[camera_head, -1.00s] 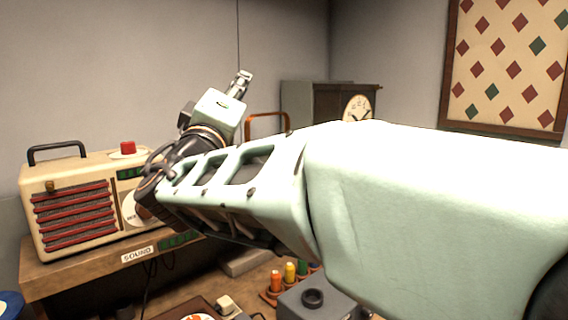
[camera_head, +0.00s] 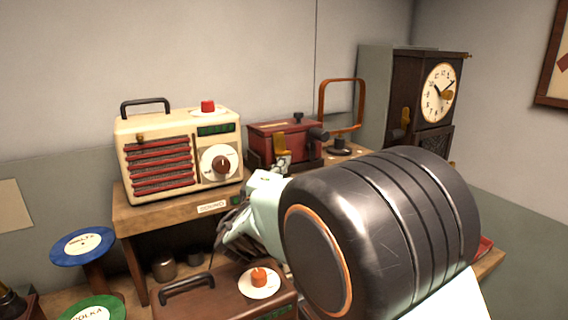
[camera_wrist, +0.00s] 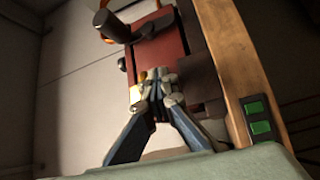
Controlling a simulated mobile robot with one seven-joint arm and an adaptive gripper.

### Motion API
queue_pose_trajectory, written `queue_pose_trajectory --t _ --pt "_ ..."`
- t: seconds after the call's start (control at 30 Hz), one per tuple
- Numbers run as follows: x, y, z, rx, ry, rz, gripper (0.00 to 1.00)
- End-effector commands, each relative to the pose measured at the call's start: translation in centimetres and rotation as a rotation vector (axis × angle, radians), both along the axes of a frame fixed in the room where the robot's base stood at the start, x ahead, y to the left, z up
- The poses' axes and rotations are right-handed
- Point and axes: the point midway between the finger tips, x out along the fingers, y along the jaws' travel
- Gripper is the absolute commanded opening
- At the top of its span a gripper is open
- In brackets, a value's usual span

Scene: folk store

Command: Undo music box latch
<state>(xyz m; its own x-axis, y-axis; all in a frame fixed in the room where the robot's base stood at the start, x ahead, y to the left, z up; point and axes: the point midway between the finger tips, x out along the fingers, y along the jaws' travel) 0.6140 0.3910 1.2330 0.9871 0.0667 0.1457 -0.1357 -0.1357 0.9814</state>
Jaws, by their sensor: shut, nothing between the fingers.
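The music box is a dark red box (camera_head: 262,143) with a dark crank (camera_head: 318,134) at its right side. It stands on the wooden shelf right of the cream radio. A brass-yellow latch (camera_head: 281,143) shows on its front. Contact cannot be told. In the head view, my arm hides much of the gripper (camera_head: 281,168).
A cream radio (camera_head: 190,116) with a red button stands left of the box. A brown case (camera_head: 215,299) with an orange knob sits below, in front. An orange hoop frame (camera_head: 341,80) and a tall clock (camera_head: 437,92) stand to the right. Green buttons (camera_wrist: 257,117) show on the shelf edge.

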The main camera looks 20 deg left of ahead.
Motion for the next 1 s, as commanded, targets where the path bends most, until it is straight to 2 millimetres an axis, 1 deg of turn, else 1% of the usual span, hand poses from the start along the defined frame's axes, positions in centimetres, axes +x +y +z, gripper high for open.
queue_pose_trajectory --t 0.03,0.27,0.57,0.6,0.7,1.0 --pt "-0.1 0.1 0.6 0.001 -0.006 0.002 0.0" --pt "-0.3 -0.2 1.2 -0.047 0.037 0.003 0.0" --pt "-0.9 -0.9 2.9 -0.219 0.183 0.005 0.0" --pt "-0.9 -0.8 1.9 -0.216 0.18 0.005 0.03" --pt "-0.9 -0.7 1.8 -0.214 0.178 0.005 0.14" --pt "-0.9 -0.7 1.8 -0.213 0.177 0.005 0.14"
